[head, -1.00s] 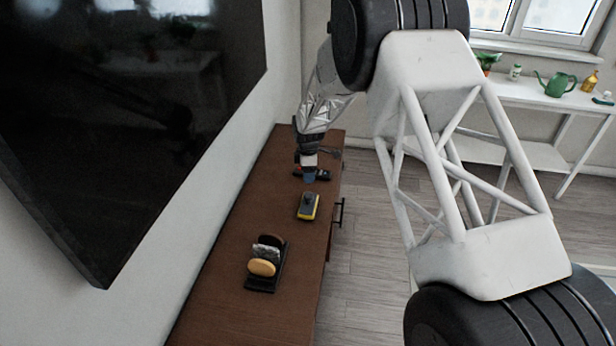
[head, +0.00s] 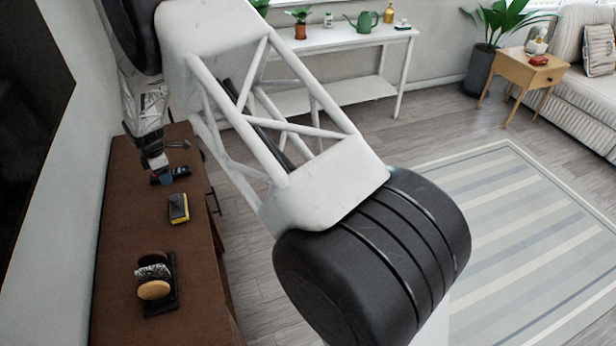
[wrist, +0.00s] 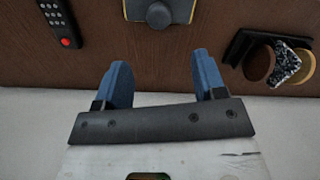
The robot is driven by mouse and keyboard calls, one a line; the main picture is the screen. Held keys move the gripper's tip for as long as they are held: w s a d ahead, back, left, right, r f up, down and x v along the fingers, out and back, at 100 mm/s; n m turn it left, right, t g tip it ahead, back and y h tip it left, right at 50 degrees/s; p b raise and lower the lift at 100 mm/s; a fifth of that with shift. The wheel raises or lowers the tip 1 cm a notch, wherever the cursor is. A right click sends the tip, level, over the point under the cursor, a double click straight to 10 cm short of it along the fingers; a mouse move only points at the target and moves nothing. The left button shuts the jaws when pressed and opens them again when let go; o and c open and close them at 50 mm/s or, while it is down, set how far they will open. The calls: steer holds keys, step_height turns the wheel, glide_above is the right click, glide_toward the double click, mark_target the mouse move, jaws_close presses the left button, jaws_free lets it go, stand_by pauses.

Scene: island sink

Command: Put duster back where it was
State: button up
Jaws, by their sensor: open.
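The likely duster (head: 178,208), a dark block with a yellow edge and a round knob on top, lies on the brown cabinet top (head: 120,240). It also shows at the top edge of the wrist view (wrist: 158,12), partly cut off. My gripper (head: 160,178) is beyond it over the far part of the cabinet. In the wrist view, the blue fingers of my gripper (wrist: 162,80) are spread apart with nothing between them. The duster lies apart from the fingers.
A black stand (head: 174,290) holding several oval pieces sits nearer on the cabinet. A dark remote with a red button (wrist: 66,42) lies near my gripper. A wall-mounted screen (head: 25,120) hangs left of the cabinet. A white table (head: 340,40) stands at the back.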

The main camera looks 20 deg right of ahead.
steer(key=s+d+r+m, duration=0.3)
steer(key=s+d+r, duration=0.4)
steer(key=r, duration=0.2)
steer(key=s+d+r+m+t, duration=0.1)
steer(key=s+d+r+m, duration=0.4)
steer(key=d+r, duration=0.4)
steer(key=s+d+r+m, duration=0.2)
steer(key=s+d+r, duration=0.4)
steer(key=s+r, duration=0.3)
steer(key=s+d+r+m, duration=0.1)
steer(key=s+d+m, duration=0.2)
steer(key=s, duration=0.7)
steer(key=s+d+r+m+t, duration=0.1)
steer(key=s+d+m, duration=0.3)
steer(key=s, duration=0.7)
steer(key=s+d+r+m, duration=0.3)
steer(key=s+d+m, duration=0.1)
steer(key=s, duration=0.6)
steer(key=shift+s+d+t, duration=0.15)
steer(key=shift+d+t, duration=0.15)
steer(key=shift+d, duration=0.6)
steer(key=shift+r, duration=0.1)
